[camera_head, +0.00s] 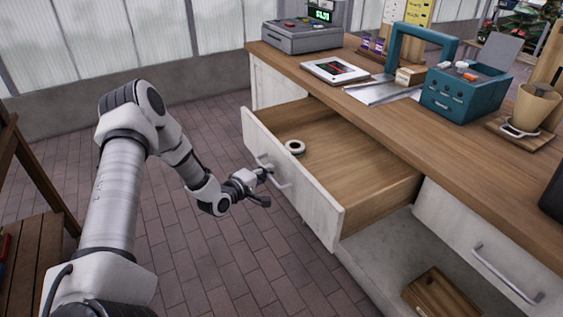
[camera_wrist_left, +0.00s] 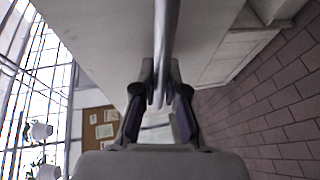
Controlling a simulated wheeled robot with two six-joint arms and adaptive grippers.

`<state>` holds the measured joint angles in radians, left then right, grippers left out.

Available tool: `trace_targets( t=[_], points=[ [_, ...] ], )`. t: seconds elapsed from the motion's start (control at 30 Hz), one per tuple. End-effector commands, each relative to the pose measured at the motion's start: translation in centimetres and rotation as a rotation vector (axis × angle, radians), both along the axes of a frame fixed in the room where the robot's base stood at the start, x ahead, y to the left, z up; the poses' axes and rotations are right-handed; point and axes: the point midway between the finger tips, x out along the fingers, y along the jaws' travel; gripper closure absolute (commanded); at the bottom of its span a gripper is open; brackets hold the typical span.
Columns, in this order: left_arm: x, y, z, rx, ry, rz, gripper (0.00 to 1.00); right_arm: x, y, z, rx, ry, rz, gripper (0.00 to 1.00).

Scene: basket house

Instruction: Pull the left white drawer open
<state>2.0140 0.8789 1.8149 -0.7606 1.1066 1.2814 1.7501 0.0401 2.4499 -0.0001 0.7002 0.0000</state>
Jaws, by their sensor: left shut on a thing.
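The left white drawer (camera_head: 300,185) stands pulled out from the counter in the head view. Its wooden inside shows, with a small pale ring-shaped roll (camera_head: 295,147) lying in it near the front. My left gripper (camera_head: 266,172) is at the drawer's metal handle (camera_head: 279,178), shut on it. In the left wrist view the handle (camera_wrist_left: 168,35) runs between the two fingers of the left gripper (camera_wrist_left: 160,95), with the white drawer front (camera_wrist_left: 110,35) behind. My right gripper is not in view.
The wooden counter top (camera_head: 400,130) holds a cash register (camera_head: 302,35), a tablet (camera_head: 335,71), a teal box (camera_head: 465,92) and a cup (camera_head: 535,108). A second white drawer (camera_head: 480,245) at right is shut. A wooden crate (camera_head: 440,295) sits below. The brick floor before the drawer is clear.

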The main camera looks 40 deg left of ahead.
Motion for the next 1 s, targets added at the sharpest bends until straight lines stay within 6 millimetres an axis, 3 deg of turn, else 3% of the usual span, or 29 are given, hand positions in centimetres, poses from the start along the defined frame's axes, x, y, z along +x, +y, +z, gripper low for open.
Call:
trace_targets(
  t=[0.23,0.67,0.7,0.73,1.0],
  points=[
    [-2.1,0.8,0.0,-0.001,0.002,-0.001,1.00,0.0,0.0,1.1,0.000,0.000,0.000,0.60],
    [-2.4,1.0,-0.1,0.000,0.002,-0.001,1.00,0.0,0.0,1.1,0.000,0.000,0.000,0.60],
    [-2.4,1.0,-0.1,0.000,0.002,-0.001,0.75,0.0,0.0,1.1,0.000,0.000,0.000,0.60],
    [-2.4,0.9,-0.1,0.000,0.002,-0.001,0.65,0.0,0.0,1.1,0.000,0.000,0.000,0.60],
    [-2.4,1.0,-0.1,0.000,0.001,0.000,0.63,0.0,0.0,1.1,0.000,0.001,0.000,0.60]
  ],
)
